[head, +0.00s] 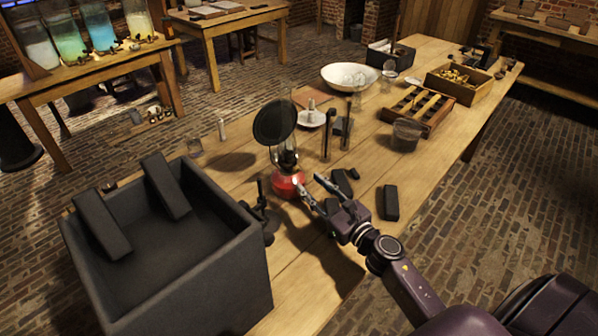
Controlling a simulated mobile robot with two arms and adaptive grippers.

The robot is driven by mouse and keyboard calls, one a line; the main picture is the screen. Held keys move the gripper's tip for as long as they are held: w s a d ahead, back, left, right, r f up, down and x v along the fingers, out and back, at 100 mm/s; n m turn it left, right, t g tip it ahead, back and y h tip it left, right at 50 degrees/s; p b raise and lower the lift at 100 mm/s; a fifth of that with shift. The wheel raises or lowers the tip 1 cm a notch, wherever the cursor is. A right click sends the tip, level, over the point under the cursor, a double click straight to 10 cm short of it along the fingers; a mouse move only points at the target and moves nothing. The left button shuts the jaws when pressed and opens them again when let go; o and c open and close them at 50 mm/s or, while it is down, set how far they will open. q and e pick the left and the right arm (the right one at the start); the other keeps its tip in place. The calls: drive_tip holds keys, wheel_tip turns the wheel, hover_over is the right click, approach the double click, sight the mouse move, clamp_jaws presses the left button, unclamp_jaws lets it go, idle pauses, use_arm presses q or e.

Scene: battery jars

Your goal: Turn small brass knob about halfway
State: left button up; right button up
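A red-based oil lamp (288,187) with a glass chimney stands upright on the long wooden table, left of my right gripper. A round dark disc (274,122) stands at the upper part of the lamp. I cannot make out the small brass knob; the lamp's side close to my fingertips is too small and partly covered. My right gripper (309,183) reaches in from the lower right. Its two fingers are spread, with the left fingertip close to the red base. I cannot tell whether it touches. Nothing shows between the fingers. My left gripper is out of view.
A large dark open box (245,275) fills the lower left, with a small dark stand (262,212) beside it. Dark blocks (391,202) lie right of the gripper. Thin dark posts (326,140) stand behind. Farther back are a white bowl (349,69) and a wooden slotted tray (447,107).

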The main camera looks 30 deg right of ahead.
sight(297, 172)
drive_tip(key=w, duration=0.4)
drive_tip(key=shift+a+r+p, duration=0.1)
drive_tip(key=shift+a+p, duration=0.15)
drive_tip(key=shift+p, duration=0.05)
drive_tip(key=shift+w+a, duration=0.1)
drive_tip(key=shift+w, duration=0.6)
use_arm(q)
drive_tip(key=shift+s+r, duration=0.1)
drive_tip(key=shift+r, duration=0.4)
use_arm(e)
clamp_jaws()
